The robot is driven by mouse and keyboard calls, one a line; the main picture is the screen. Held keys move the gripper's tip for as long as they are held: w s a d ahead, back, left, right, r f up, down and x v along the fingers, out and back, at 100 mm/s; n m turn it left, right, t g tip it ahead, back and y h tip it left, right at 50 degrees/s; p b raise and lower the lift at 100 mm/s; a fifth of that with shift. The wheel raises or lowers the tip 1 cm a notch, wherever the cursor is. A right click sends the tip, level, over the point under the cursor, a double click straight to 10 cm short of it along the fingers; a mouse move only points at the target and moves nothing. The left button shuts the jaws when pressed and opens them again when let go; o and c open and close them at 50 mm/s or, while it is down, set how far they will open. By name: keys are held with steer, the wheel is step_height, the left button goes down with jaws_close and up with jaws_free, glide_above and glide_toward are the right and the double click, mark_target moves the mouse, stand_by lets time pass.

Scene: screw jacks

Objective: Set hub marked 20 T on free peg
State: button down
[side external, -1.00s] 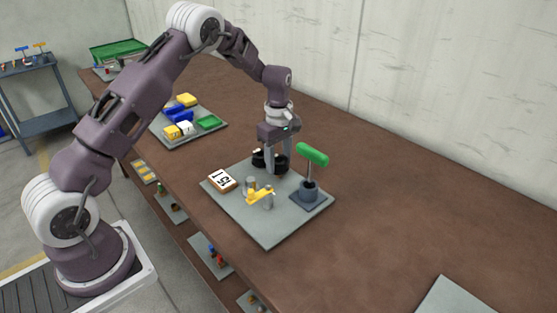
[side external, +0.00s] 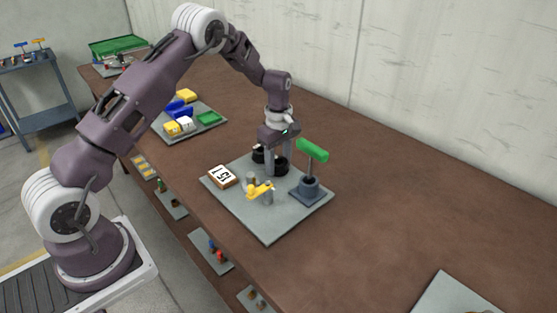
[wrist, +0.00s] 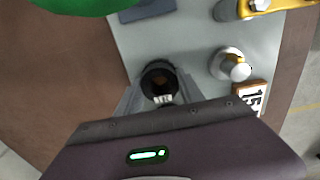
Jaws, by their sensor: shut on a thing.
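My gripper (wrist: 161,95) is shut on a small round black hub (wrist: 157,76) with a dark centre hole and a white label. The label is too small to read. In the side view my gripper (side external: 279,168) points down over the grey plate, with the black hub (side external: 280,169) low between its fingers. A second black round part (side external: 258,154) shows just left of the fingers. A bare silver peg (wrist: 232,65) stands on the plate, apart from the held hub; it also shows in the side view (side external: 251,177).
A sign (side external: 223,176) reading 15 T lies at the plate's left side. A yellow-handled part (side external: 260,190) stands in front, and a green-handled jack (side external: 311,150) rises right of my gripper. A tray of coloured blocks (side external: 205,133) is behind. The table at right is mostly clear.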

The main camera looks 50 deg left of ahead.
steer(key=c, duration=0.7)
jaws_free()
steer(key=shift+o, duration=0.2)
step_height(320, 180, up, 7)
steer(key=s+d+r+m+t, duration=0.2)
steer(key=s+d+r+m, duration=0.2)
steer(key=s+r, duration=0.45)
steer(key=s+d+r+m+t, duration=0.1)
steer(key=s+d+r+m, duration=0.4)
steer(key=r, duration=0.6)
steer(key=s+d+m+t, duration=0.2)
steer(key=s+m, duration=0.7)
steer(key=s, duration=1.1)
steer(key=shift+d+f+t, duration=0.2)
steer(key=shift+d+t, duration=0.1)
steer(key=shift+d, duration=0.1)
